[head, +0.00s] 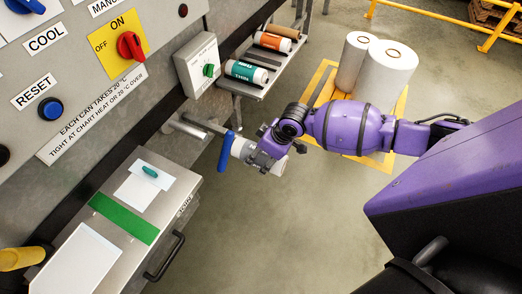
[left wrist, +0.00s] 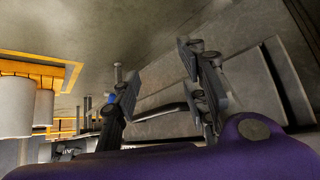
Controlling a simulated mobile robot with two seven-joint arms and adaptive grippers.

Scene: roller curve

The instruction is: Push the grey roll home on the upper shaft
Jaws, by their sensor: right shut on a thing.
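A pale grey roll (head: 238,148) is in the grip of my right gripper (head: 267,152) in the head view, beside a blue handle (head: 224,152). The gripper covers the roll's middle, and its far end shows below the fingers. A metal shaft (head: 204,123) sticks out from the machine's side toward the handle and roll. Whether the roll is around the shaft, and how far, is hidden by the handle and gripper. My left gripper (left wrist: 165,95) shows only in the left wrist view, with its fingers apart and nothing between them.
A shelf (head: 262,82) with teal (head: 245,71) and orange (head: 272,42) rolls is behind. Two large white rolls (head: 354,61) (head: 386,68) stand within yellow floor marking. A switch box (head: 198,64) is above the shaft. A metal cabinet (head: 185,200) with a black handle is at lower left.

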